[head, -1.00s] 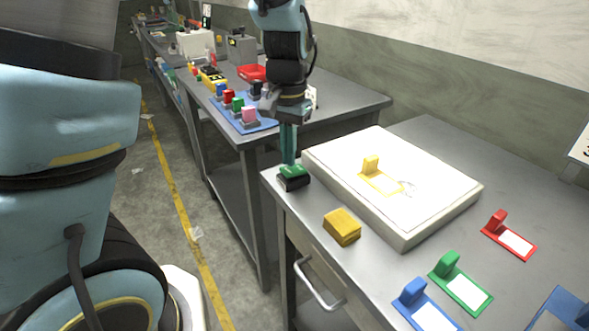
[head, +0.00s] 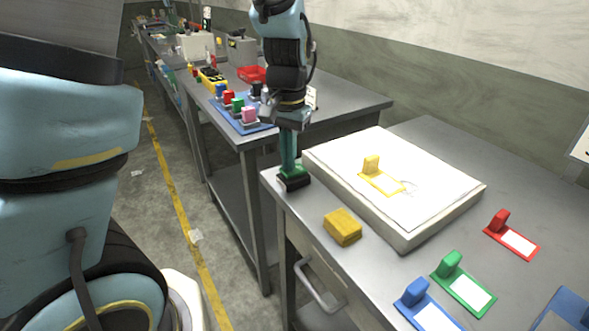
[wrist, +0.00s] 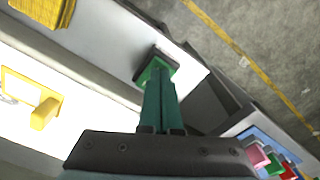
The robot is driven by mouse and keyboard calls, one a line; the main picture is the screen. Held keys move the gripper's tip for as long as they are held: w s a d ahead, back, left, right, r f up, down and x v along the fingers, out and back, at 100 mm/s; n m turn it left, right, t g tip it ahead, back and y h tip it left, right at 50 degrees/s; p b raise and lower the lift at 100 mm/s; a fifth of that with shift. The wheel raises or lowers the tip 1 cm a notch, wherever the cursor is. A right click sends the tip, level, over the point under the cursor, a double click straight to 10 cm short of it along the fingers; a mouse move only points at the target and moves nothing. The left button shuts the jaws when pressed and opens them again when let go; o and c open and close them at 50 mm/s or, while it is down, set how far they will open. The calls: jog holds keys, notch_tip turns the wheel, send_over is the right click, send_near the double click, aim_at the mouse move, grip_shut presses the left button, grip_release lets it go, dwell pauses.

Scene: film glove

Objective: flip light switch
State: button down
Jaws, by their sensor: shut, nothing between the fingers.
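The switch (head: 294,183) is a small black block with a green top, at the left corner of the near grey table. It also shows in the wrist view (wrist: 157,67), just past my fingertips. My gripper (head: 289,168) points down with its green fingers together and nothing between them. The fingertips are at the switch's green top and appear to touch it. They hide part of the top, so I cannot tell which way it is tilted. In the wrist view my gripper (wrist: 158,82) reaches toward the switch.
A white light box (head: 345,190) with a yellow stencil (head: 380,180) lies right of the switch. A yellow block (head: 342,227) sits in front. Red (head: 511,236), green (head: 462,283) and blue (head: 426,309) handled frames lie at the right. Another table (head: 345,105) stands behind.

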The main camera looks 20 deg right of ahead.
jog(key=shift+f, duration=0.2)
notch_tip(320, 180, up, 7)
jog(key=p, duration=0.6)
dwell(0.4)
dwell(0.3)
jog(key=w+a+n+t, duration=0.1)
jog(key=a+n, duration=0.7)
jog(key=a, duration=1.7)
jog(key=shift+w+a+r+n+t, duration=0.15)
jog(key=shift+r+n+t, duration=0.15)
jog(key=shift+r, duration=0.05)
